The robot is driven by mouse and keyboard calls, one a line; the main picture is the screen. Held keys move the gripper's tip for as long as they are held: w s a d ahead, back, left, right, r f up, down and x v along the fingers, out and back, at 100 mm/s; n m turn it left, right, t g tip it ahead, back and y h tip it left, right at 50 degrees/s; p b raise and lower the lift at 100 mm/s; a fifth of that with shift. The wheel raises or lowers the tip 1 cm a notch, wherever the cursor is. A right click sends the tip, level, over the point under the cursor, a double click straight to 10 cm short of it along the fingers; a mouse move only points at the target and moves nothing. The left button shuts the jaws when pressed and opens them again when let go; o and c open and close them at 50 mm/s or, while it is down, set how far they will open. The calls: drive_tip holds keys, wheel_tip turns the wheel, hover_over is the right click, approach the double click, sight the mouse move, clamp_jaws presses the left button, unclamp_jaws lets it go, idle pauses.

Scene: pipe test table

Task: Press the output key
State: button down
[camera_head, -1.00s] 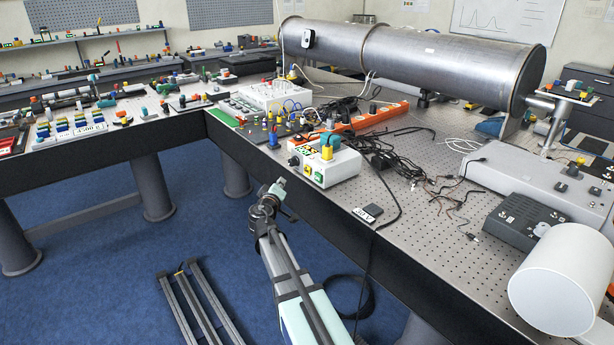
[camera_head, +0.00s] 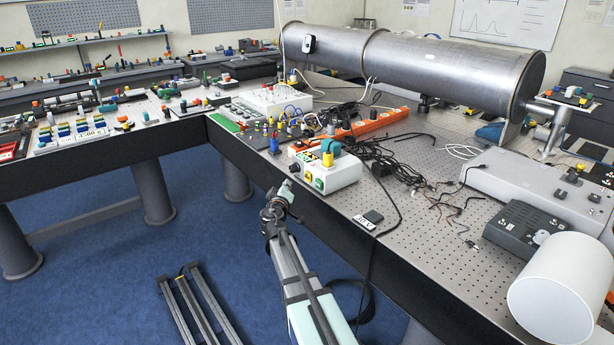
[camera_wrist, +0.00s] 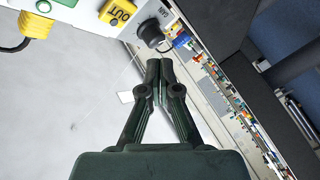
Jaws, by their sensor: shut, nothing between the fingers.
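The output key is a yellow square key marked OUT (camera_wrist: 117,12) at the top of the wrist view, on the front of a white box. In the head view this yellow key (camera_head: 307,178) sits between a black knob and a green key on the box (camera_head: 340,176). My gripper (camera_wrist: 158,64) is shut and empty. In the wrist view its tips lie just below the black knob (camera_wrist: 151,33), and the OUT key is up and left of them. In the head view my gripper (camera_head: 287,187) is in front of the box's left end, below the knob; contact cannot be told.
A green key (camera_wrist: 68,2) is left of the OUT key. A yellow plug (camera_wrist: 36,24) with a black cable is further left.

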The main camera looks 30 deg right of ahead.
sight(308, 177)
drive_tip(key=shift+w+d, duration=0.2)
drive_tip(key=shift+d, duration=1.15)
drive_tip(key=shift+w+d, duration=0.2)
drive_tip(key=shift+d, duration=1.1)
drive_tip(key=shift+d+b, duration=0.1)
drive_tip(key=shift+b, duration=0.2)
drive_tip(key=shift+w+d+b, duration=0.1)
drive_tip(key=shift+d+b, duration=0.2)
drive_tip(key=shift+d, duration=0.05)
drive_tip(key=shift+d+b, duration=0.3)
drive_tip(key=shift+d, duration=0.15)
drive_tip(key=shift+a, duration=0.15)
drive_tip(key=shift+a+b, duration=0.55)
drive_tip(key=shift+a, duration=0.15)
drive_tip(key=shift+a, duration=0.15)
